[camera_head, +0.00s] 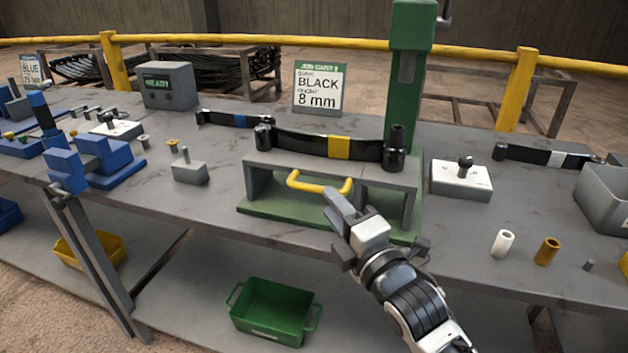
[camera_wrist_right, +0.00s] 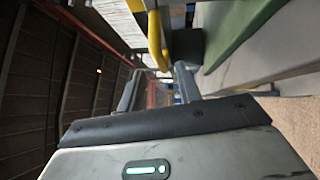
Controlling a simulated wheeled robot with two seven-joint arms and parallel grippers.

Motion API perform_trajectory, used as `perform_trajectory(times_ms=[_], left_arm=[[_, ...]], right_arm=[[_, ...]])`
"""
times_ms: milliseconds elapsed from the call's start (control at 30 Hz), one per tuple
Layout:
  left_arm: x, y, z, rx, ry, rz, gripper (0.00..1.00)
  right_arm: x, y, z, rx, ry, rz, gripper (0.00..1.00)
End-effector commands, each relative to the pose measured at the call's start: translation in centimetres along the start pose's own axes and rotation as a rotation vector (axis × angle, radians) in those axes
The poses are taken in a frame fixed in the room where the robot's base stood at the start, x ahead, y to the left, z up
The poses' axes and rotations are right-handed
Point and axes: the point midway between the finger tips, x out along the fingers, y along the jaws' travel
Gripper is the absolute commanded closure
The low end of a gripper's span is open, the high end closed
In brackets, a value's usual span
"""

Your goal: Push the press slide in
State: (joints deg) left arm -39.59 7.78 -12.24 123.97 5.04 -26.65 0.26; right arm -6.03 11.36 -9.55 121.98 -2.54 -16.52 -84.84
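The press has a green column (camera_head: 402,85) and a green base (camera_head: 290,218). Its grey slide (camera_head: 385,180) stands on the base and carries a black leaf spring (camera_head: 300,142) with a yellow band. A yellow U-shaped handle (camera_head: 318,188) sticks out of the slide's front. My right gripper (camera_head: 348,205) is at the handle's right end, in front of the slide. In the right wrist view, my right gripper's fingers (camera_wrist_right: 157,85) are apart, with the yellow handle (camera_wrist_right: 156,40) just beyond and between them. I cannot tell whether they touch it. My left gripper is not in view.
A job card (camera_head: 318,88) reads BLACK, 8 mm. A white block with a black knob (camera_head: 461,178) stands right of the press, a grey block (camera_head: 190,171) left of it. Blue fixtures (camera_head: 100,160) are at the left. A green bin (camera_head: 272,312) sits below the tabletop.

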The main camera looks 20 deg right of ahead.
Motion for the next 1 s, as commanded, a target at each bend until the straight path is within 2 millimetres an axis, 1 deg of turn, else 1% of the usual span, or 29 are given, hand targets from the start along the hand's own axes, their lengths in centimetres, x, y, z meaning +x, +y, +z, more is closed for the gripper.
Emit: perform_trajectory(times_ms=[33,100,200,300,400,500,767,800,867,900,933,1000], left_arm=[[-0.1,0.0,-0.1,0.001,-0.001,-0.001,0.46],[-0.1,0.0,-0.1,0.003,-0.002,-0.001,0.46],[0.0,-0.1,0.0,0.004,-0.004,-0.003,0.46],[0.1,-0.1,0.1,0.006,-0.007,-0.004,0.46],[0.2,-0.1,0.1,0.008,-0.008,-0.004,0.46],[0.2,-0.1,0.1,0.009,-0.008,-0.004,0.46],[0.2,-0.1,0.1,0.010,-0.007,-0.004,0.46],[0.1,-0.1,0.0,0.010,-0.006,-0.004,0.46],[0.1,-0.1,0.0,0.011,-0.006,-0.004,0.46],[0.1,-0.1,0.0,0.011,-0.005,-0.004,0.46],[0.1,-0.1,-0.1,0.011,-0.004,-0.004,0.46],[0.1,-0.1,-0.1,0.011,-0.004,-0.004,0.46]], right_arm=[[1.3,0.1,0.0,0.000,-0.001,0.002,0.66],[2.7,0.2,0.0,0.002,0.000,0.003,0.66],[4.5,0.1,0.0,0.001,0.000,0.002,0.66],[5.9,0.0,0.0,0.003,0.000,0.000,0.66],[6.8,0.0,0.0,0.000,0.000,0.000,0.66],[7.3,-0.1,0.0,0.000,0.001,-0.001,0.66],[7.4,-0.1,-0.1,0.001,0.001,-0.001,0.66],[7.4,-0.1,-0.1,0.001,0.001,-0.001,0.68],[7.4,-0.1,0.0,0.001,0.001,-0.001,0.85],[7.4,-0.1,0.0,0.001,0.001,0.000,0.96],[7.4,0.0,0.0,0.001,0.001,0.000,1.00],[7.4,0.0,0.0,0.001,0.001,0.002,1.00]])
